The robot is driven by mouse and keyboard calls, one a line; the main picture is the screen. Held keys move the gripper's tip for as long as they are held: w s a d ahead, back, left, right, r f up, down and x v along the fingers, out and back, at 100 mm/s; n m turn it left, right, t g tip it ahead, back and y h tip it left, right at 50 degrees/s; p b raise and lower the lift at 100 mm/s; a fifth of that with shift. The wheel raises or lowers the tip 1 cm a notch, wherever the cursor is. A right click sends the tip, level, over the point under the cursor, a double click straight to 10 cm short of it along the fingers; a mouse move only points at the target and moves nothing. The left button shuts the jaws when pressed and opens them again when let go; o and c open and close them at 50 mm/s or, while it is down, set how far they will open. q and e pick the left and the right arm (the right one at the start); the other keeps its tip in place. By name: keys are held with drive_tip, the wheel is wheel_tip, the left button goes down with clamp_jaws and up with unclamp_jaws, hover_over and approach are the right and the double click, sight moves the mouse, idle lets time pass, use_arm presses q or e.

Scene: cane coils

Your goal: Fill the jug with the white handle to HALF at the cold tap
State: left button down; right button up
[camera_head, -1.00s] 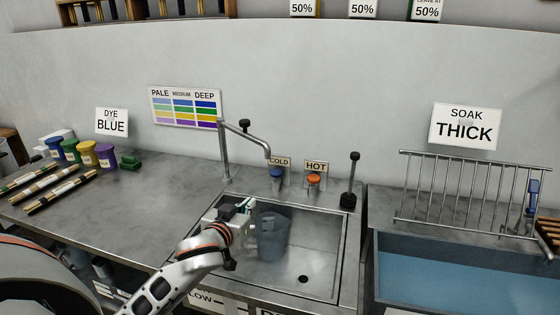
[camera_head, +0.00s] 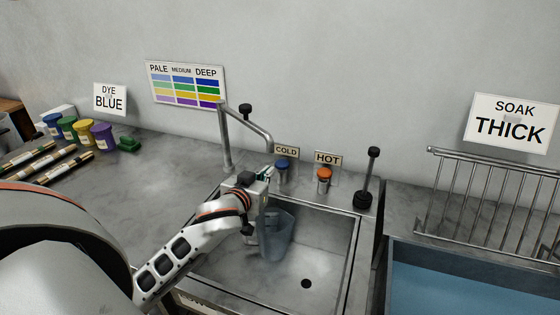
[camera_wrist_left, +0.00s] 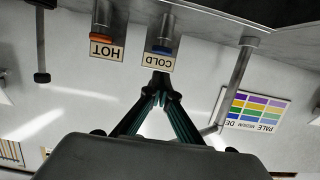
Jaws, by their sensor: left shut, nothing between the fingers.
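A translucent grey-blue jug (camera_head: 277,240) stands in the sink (camera_head: 335,235), partly behind my left gripper; its handle and any water level cannot be made out. My left gripper (camera_head: 267,173) is shut and empty, above the jug and just left of the blue cold tap knob (camera_head: 283,164). In the left wrist view its fingertips (camera_wrist_left: 161,88) meet just below the COLD sign (camera_wrist_left: 158,61) in the picture, with the blue knob (camera_wrist_left: 162,50) beyond. The bent metal spout (camera_head: 250,128) ends over the sink. I cannot see any water running. My right gripper is not in view.
The orange hot knob (camera_head: 324,173) is close to the right of the cold one. A black-topped metal post (camera_head: 368,178) stands further right. A water-filled trough (camera_head: 450,290) and metal rack (camera_head: 490,195) are at the right. Dye pots (camera_head: 103,137) stand at the left.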

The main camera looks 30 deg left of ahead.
sight(282, 166)
use_arm(q)
drive_tip(key=x, duration=1)
drive_tip(key=shift+b, duration=0.3)
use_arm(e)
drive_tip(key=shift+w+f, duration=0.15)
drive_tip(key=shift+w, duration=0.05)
use_arm(q)
drive_tip(key=shift+w, duration=0.1)
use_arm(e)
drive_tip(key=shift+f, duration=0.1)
use_arm(q)
drive_tip(key=shift+d+f, duration=0.1)
